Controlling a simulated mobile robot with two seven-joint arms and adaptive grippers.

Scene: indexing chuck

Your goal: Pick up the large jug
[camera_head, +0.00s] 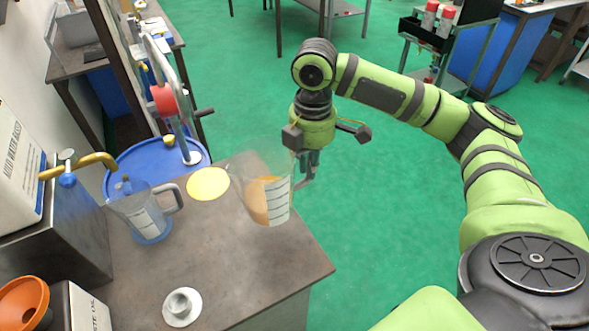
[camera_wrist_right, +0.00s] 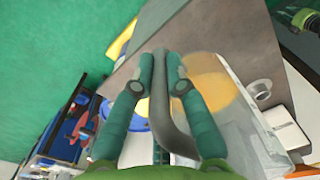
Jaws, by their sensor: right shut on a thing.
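A large clear jug (camera_head: 267,203) with orange-tan contents and a marked scale is at the right edge of the bench, beside the yellow disc, in the head view. My right gripper (camera_head: 304,181) is shut on its grey handle. In the wrist view, the handle (camera_wrist_right: 182,68) runs between the fingers of the right gripper (camera_wrist_right: 160,58), and the clear jug wall (camera_wrist_right: 235,125) is to the right. The gap between jug and bench is hard to judge. My left gripper is not in view.
A second clear jug (camera_head: 140,212) stands on the left near a brass tap (camera_head: 85,163). A yellow disc (camera_head: 208,184) and a small metal cup on a white saucer (camera_head: 181,312) are on the grey bench (camera_head: 232,262). A blue drum (camera_head: 125,160) stands behind. Green floor lies right.

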